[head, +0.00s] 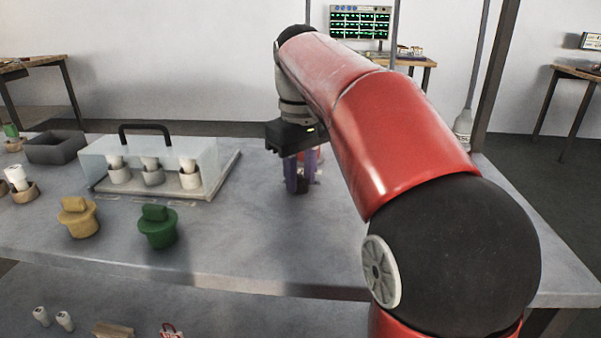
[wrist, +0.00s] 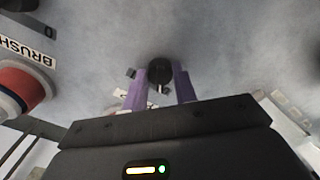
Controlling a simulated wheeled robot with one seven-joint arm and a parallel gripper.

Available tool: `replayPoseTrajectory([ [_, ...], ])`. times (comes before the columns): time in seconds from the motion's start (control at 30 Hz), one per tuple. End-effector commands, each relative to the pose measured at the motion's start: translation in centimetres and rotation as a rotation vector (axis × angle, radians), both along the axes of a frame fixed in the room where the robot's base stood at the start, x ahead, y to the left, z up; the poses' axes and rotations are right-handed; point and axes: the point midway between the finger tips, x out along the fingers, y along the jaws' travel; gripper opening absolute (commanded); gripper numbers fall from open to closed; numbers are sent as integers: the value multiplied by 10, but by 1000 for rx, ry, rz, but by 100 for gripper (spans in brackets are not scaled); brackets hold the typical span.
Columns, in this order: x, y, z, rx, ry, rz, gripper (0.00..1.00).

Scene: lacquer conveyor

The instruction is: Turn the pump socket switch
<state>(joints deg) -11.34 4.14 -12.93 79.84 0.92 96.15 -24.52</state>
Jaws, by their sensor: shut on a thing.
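My gripper (head: 301,186) points down at the grey table and has purple fingers. In the wrist view my gripper (wrist: 160,85) is shut on a small round black knob (wrist: 160,71), which sits between the fingertips close to the tabletop. The knob looks like a switch, but I cannot read a pump label on it. In the head view the fingers and arm mostly hide the knob. Small pale marks lie beside the fingers in the wrist view; I cannot make out their text.
A red and white round fitting (wrist: 22,88) stands left in the wrist view, beside a plate reading BRUSH (wrist: 27,38).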

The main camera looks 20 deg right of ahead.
Motion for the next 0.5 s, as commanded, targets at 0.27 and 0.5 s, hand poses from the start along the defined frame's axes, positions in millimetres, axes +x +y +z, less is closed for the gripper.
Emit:
replayPoseTrajectory([
  [0.27,1,1,1,1,-4,8,5],
  [0.5,1,0,1,0,-3,7,42],
])
